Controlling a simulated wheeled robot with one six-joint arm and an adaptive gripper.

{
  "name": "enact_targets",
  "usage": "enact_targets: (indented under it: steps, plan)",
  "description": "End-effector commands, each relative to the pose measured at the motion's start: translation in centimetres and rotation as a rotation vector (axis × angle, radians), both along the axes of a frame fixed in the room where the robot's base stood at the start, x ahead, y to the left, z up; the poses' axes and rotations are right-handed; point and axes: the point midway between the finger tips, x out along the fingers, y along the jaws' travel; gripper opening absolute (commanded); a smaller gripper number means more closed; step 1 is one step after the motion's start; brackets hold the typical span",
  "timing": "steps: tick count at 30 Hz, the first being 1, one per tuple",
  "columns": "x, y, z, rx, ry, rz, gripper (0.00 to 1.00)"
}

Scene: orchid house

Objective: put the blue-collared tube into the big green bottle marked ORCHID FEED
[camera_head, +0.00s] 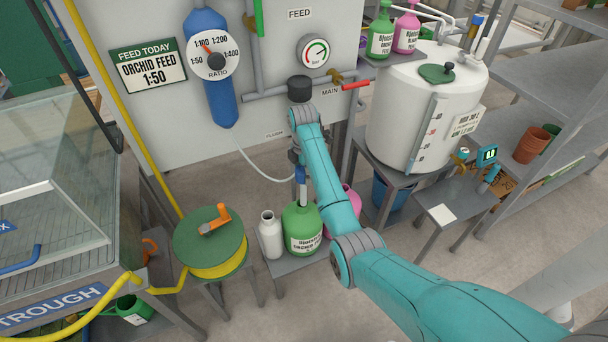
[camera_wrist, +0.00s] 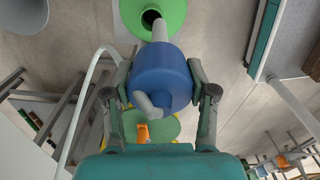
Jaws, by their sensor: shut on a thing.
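My gripper (camera_head: 298,162) is shut on the blue-collared tube, its fingers on both sides of the blue collar (camera_wrist: 162,80). In the head view the collar (camera_head: 300,175) hangs below my gripper with the grey tube pointing down. The big green bottle marked ORCHID FEED (camera_head: 301,222) stands directly below. In the wrist view the grey tube's end (camera_wrist: 160,32) lies at the edge of the bottle's dark mouth (camera_wrist: 151,17). I cannot tell whether the tip is inside the mouth or just above it. My arm hides part of the area to the right.
A white bottle (camera_head: 271,235) stands left of the green one and a pink bottle (camera_head: 352,200) right, on the same low stand. A pale hose (camera_head: 256,166) runs from the panel to the tube. A yellow hose reel (camera_head: 209,243) stands to the left, a white tank (camera_head: 425,105) to the right.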

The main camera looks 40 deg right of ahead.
Motion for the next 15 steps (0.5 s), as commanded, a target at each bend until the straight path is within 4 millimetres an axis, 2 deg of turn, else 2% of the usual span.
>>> enact_targets:
  steps: [15]
  plan:
    - [1.5, -0.5, -0.1, 0.0, 0.0, 0.0, 0.21]
